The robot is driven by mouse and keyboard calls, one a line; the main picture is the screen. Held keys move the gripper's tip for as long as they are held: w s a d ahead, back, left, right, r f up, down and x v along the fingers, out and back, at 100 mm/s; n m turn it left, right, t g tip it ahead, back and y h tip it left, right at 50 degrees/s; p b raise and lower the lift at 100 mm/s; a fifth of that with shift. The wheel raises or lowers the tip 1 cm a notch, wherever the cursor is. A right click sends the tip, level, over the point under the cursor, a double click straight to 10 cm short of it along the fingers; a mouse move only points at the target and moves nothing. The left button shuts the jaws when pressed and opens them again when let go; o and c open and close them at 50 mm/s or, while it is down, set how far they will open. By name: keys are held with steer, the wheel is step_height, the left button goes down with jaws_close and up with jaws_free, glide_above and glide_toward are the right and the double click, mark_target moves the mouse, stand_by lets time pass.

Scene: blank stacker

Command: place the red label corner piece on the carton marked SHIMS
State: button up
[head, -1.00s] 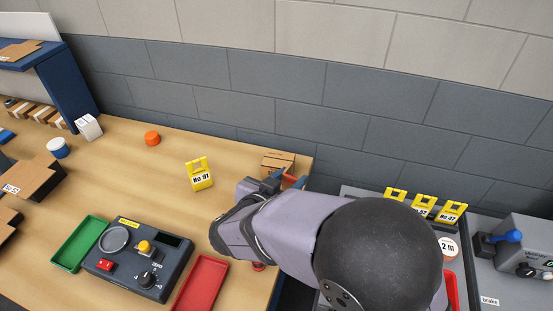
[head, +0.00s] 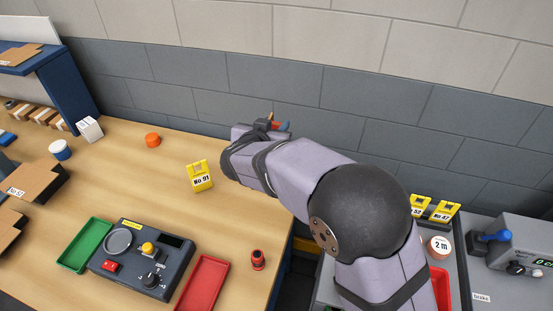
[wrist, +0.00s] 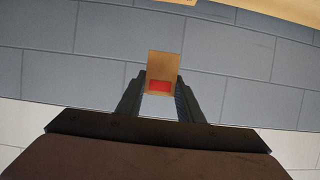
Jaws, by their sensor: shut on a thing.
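My gripper (head: 278,125) is raised in front of the grey wall, above the back right of the bench. In the wrist view my gripper (wrist: 160,103) is shut on the corner piece (wrist: 163,65), a brown card piece with a red label strip between the fingers. In the head view the piece shows only as a small orange-brown bit at the fingertips. I cannot read SHIMS on any carton. Another carton (head: 22,53) is on the blue shelf.
The wooden bench (head: 120,190) has free room in the middle. A yellow number stand (head: 200,178), an orange cap (head: 152,140), a control box (head: 140,262), a green tray (head: 72,262), a red tray (head: 190,298) and a red-and-black cylinder (head: 258,260) stand on it.

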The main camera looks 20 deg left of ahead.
steer(key=shift+f, duration=5)
steer(key=shift+f, duration=0.1)
steer(key=o, duration=1)
steer(key=shift+s, duration=0.15)
steer(key=b+v, duration=0.1)
steer(key=v, duration=1.1)
steer(key=shift+w+d, duration=0.1)
steer(key=shift+w, duration=0.1)
